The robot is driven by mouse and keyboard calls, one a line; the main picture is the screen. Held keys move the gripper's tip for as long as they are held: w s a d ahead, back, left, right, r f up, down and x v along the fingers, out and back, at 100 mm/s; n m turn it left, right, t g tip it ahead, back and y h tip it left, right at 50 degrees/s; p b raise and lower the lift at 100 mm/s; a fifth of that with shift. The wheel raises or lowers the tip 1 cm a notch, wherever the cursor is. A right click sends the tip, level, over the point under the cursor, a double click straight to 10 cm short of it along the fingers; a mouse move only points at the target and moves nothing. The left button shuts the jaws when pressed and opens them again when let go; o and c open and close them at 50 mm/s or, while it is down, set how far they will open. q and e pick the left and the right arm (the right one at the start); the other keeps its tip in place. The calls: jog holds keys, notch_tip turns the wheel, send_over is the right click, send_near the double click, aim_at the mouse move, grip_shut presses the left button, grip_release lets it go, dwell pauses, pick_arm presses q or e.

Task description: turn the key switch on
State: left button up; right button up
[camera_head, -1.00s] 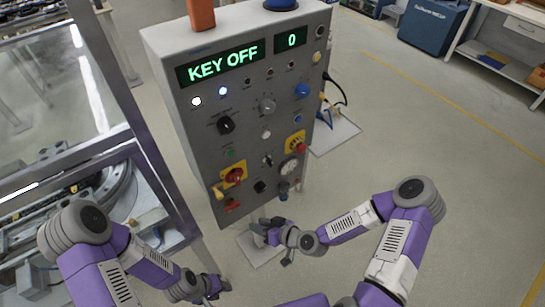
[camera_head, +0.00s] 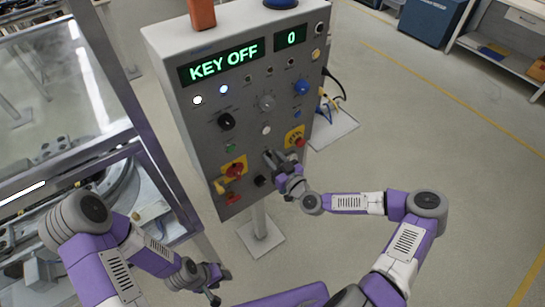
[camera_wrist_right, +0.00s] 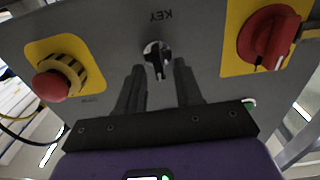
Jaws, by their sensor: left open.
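The grey control panel (camera_head: 195,125) has a green display (camera_head: 222,64) reading "KEY OFF". The key switch (camera_wrist_right: 157,58), marked KEY, shows in the right wrist view as a round silver lock with a dark key bow. My right gripper (camera_head: 270,158) is open in front of it; its two dark fingers (camera_wrist_right: 158,85) stand apart, one on each side below the key. I cannot tell whether they touch it. In the head view the gripper hides the key switch. My left gripper (camera_head: 222,285) is low, away from the panel, open and empty.
A red rotary switch on a yellow plate (camera_wrist_right: 268,38) and a red emergency button (camera_wrist_right: 52,86) flank the key switch. A second display (camera_head: 291,36) reads 0. A glazed machine (camera_head: 50,100) stands at left.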

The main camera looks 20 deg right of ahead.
jog(key=shift+w, duration=0.15)
jog(key=shift+c, duration=0.4)
grip_shut()
jog(key=shift+m, duration=0.3)
jog(key=m+b, duration=0.1)
jog(key=m, duration=0.1)
jog(key=m+b, duration=0.2)
jog(key=m, duration=0.1)
jog(key=shift+w+d+f+m, duration=0.1)
jog(key=shift+d+f+m, duration=0.1)
jog(key=shift+d+m, duration=0.1)
jog(key=m+b, duration=0.1)
jog(key=m, duration=0.1)
jog(key=m+b, duration=0.1)
jog(key=m, duration=0.2)
jog(key=shift+w+d+f+m, duration=0.1)
jog(key=shift+d+f+m, duration=0.1)
jog(key=shift+m, duration=0.1)
